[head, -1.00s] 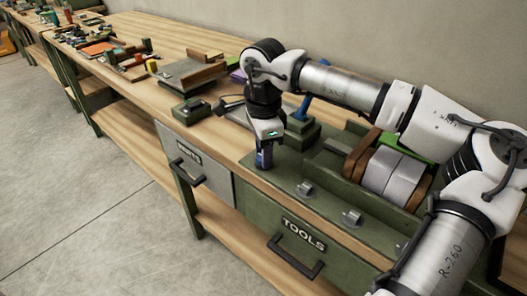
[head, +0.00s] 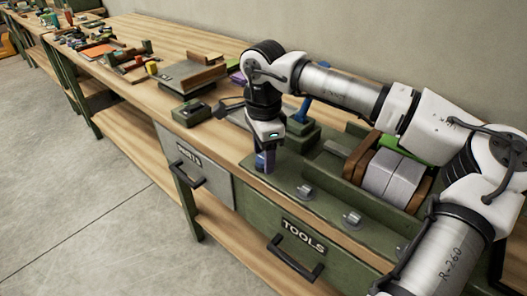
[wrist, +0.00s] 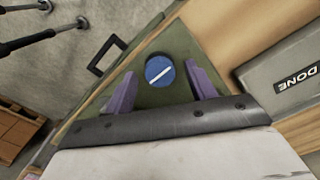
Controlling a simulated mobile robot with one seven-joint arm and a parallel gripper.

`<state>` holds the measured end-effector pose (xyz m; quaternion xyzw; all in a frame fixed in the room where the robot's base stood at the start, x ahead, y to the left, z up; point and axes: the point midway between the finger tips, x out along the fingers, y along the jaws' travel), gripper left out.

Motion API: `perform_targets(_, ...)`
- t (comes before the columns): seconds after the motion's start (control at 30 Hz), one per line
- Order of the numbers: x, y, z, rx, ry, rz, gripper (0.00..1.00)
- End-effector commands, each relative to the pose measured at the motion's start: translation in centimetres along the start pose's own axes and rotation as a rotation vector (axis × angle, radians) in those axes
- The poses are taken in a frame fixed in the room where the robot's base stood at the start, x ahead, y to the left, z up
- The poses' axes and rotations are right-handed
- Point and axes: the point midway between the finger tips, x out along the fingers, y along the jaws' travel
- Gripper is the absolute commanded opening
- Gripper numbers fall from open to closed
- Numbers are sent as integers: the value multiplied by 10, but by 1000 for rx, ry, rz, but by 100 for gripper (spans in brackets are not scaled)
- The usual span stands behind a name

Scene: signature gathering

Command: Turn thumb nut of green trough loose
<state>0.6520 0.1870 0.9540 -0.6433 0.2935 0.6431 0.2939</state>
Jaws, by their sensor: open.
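The green trough (head: 325,215) stands along the right part of the bench, holding a pale grey block of sheets (head: 392,175) between brown boards. In the wrist view, a round blue thumb nut (wrist: 160,71) with a white line across its face sits on the trough's green top (wrist: 180,45). My gripper (wrist: 162,82) has its two purple fingers apart, one on each side of the nut, with gaps visible. In the head view my gripper (head: 265,160) points down over the trough's left end and hides the nut.
Two grey clips or knobs (head: 304,191) (head: 352,217) stand along the trough's front. A small green box (head: 191,112) and a flat board (head: 190,75) lie to the left.

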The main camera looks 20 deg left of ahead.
Motion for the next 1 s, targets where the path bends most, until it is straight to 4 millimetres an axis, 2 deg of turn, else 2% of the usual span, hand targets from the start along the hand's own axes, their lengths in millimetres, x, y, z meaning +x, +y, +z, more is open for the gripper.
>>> perform_targets(0.13, -2, 0, 0, 1, 1, 0, 56)
perform_targets(0.23, -12, -1, 0, 2, 1, -2, 56)
perform_targets(0.37, -36, -1, 0, 3, 1, -3, 56)
perform_targets(0.7, -111, 0, 0, 1, 0, -2, 56)
perform_targets(0.83, -129, -1, 0, 0, 1, -2, 56)
perform_targets(1.0, -138, 0, 0, -1, 0, 0, 56)
